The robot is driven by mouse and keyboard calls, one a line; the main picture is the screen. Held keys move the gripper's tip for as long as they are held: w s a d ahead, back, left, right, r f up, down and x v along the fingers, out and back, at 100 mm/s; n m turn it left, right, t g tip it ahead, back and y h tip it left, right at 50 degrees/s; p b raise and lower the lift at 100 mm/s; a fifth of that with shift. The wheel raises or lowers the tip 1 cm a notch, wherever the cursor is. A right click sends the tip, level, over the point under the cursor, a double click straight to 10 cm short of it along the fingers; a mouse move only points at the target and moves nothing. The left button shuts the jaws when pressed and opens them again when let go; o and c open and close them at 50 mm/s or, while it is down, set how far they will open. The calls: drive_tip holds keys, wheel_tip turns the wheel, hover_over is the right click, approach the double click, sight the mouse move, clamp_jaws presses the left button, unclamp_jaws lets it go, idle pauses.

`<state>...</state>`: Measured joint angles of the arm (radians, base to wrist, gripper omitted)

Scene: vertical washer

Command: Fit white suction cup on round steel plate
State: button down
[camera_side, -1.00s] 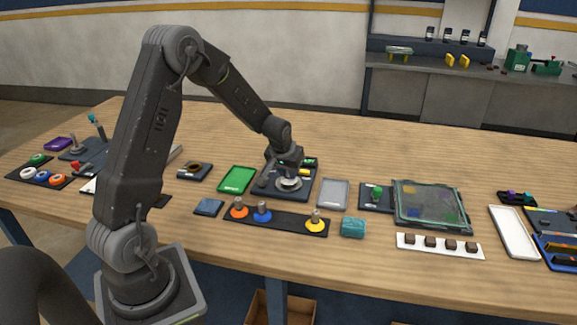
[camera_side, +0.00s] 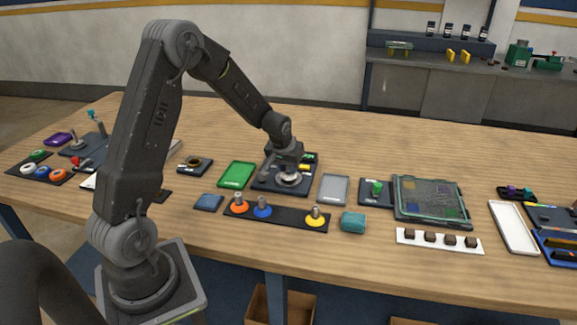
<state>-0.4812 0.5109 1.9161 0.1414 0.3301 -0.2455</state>
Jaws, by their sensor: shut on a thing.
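My gripper (camera_side: 287,168) points down over the dark square base (camera_side: 262,183) near the middle of the table. It is shut on the white suction cup, which is too small and too covered by the fingers to make out clearly. The round steel plate (camera_side: 289,181) is a pale, shiny disc on that base, directly under the fingers. I cannot tell whether the cup touches the plate. In front, a black strip (camera_side: 288,216) carries orange (camera_side: 238,208), blue (camera_side: 263,211) and yellow (camera_side: 316,219) cups with grey stems, with a bare gap between blue and yellow.
A green tray (camera_side: 237,175) lies left of the base and a grey tray (camera_side: 333,188) right. A teal block (camera_side: 353,222) sits by the strip's right end. A clear-lidded box (camera_side: 430,198) stands further right. The table behind the base is clear.

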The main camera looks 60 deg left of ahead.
drive_tip(key=shift+f, duration=0.3)
idle(0.4)
drive_tip(key=c, duration=0.5)
unclamp_jaws()
drive_tip(key=shift+r, duration=0.15)
drive_tip(key=shift+r, duration=3.4)
drive_tip(key=s+d+r+m+t, duration=0.15)
drive_tip(key=s+d+r, duration=0.25)
drive_tip(key=d+r, duration=0.45)
drive_tip(key=s+d+r+m, duration=0.1)
drive_tip(key=s+d, duration=0.4)
drive_tip(key=s, duration=0.1)
drive_tip(key=s+d+r+m+h, duration=0.1)
drive_tip(key=s+d+r+m, duration=0.1)
drive_tip(key=s+d, duration=0.2)
drive_tip(key=s+d+r+m+h, duration=0.1)
drive_tip(key=s+d+m, duration=0.1)
drive_tip(key=s+d, duration=0.3)
drive_tip(key=shift+s+d+r+t, duration=0.1)
drive_tip(key=shift+s+d+t, duration=0.1)
drive_tip(key=shift+s, duration=0.9)
drive_tip(key=shift+s+d+r+t, duration=0.1)
drive_tip(key=shift+s+d, duration=0.05)
drive_tip(key=shift+s, duration=0.95)
